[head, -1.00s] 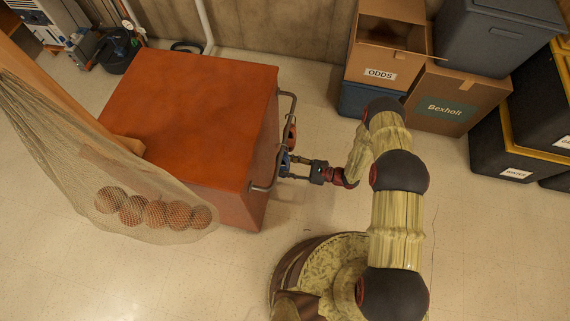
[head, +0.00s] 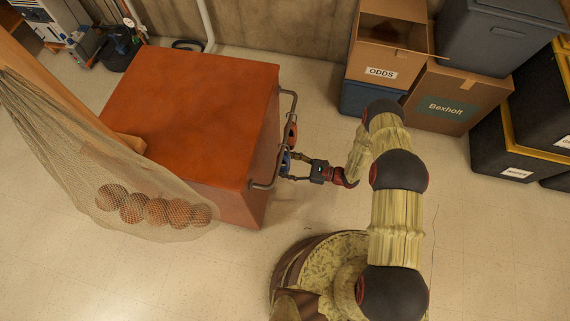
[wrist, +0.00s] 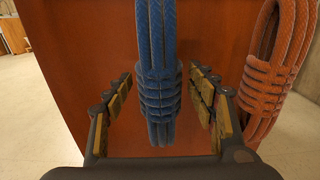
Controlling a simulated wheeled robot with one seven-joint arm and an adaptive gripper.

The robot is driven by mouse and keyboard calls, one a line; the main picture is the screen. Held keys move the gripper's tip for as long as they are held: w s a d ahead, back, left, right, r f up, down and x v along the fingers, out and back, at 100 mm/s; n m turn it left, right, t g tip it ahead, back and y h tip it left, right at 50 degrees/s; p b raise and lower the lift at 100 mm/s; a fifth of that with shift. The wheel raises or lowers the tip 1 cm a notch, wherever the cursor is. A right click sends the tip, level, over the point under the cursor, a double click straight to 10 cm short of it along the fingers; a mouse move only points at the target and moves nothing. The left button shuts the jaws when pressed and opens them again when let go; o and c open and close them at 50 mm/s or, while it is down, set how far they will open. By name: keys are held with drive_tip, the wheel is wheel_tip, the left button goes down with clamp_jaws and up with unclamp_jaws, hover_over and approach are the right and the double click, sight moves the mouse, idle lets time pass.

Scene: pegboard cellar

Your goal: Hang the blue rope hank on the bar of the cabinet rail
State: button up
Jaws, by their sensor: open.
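The blue rope hank (wrist: 157,85) hangs upright in the middle of the wrist view, in front of the orange cabinet face; its top runs out of the frame. In the head view it shows as a small blue patch (head: 285,162) at the cabinet rail (head: 285,135), below the bar. My gripper (head: 291,167) is open, with one finger on each side of the hank and gaps on both sides in the wrist view (wrist: 160,85). How the loop sits over the bar is hidden from the wrist.
An orange rope hank (wrist: 278,70) hangs to the right of the blue one, also seen at the rail in the head view (head: 291,133). The orange cabinet (head: 190,100) stands behind. A net with balls (head: 155,212) is at left; boxes (head: 452,98) stand at back right.

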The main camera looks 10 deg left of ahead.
idle(0.3)
drive_tip(key=d, duration=1.2)
drive_tip(key=shift+s, duration=0.45)
drive_tip(key=shift+f, duration=0.15)
